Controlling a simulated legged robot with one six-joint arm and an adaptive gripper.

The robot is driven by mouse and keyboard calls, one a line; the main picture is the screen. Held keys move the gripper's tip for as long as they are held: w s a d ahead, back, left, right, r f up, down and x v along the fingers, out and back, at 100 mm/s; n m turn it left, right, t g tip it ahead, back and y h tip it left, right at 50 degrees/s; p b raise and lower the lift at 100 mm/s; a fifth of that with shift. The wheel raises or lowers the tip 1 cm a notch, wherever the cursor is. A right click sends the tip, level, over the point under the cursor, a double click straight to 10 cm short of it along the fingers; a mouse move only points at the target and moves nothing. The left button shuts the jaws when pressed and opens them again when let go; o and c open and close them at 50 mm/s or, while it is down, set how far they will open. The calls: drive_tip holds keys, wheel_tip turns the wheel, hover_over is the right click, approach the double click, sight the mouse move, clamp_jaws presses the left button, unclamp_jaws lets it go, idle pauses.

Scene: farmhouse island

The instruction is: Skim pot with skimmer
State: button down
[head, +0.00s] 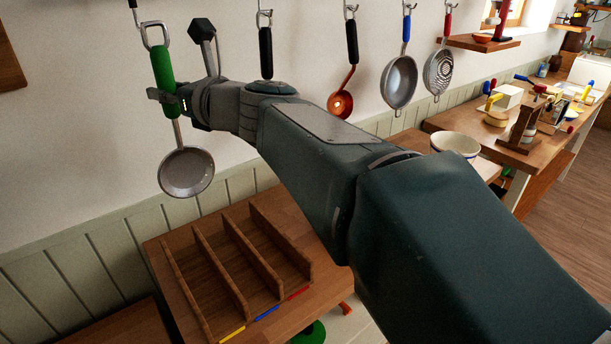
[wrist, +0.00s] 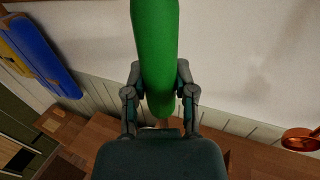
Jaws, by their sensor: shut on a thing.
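A green-handled skimmer (head: 186,173) with a round, speckled grey head hangs upright at the left in the head view. My gripper (head: 169,99) is shut around its green handle from the right. In the wrist view the green handle (wrist: 155,45) stands between the two fingers of my gripper (wrist: 157,85). The wire loop at the handle's top is close to a wall hook (head: 134,12); I cannot tell whether it still bears on the hook. A cream bowl-like vessel (head: 456,144) stands on a wooden surface at the right; I cannot tell whether it is the pot.
A black-handled tool (head: 266,50), a copper ladle (head: 341,103), a blue-handled strainer (head: 399,80) and a red-handled perforated tool (head: 438,72) hang along the wall. A wooden divided tray (head: 163,262) lies below the skimmer. A cluttered bench (head: 480,133) stands at the far right.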

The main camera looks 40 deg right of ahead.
drive_tip(key=shift+s+f, duration=0.2)
drive_tip(key=shift+s, duration=0.8)
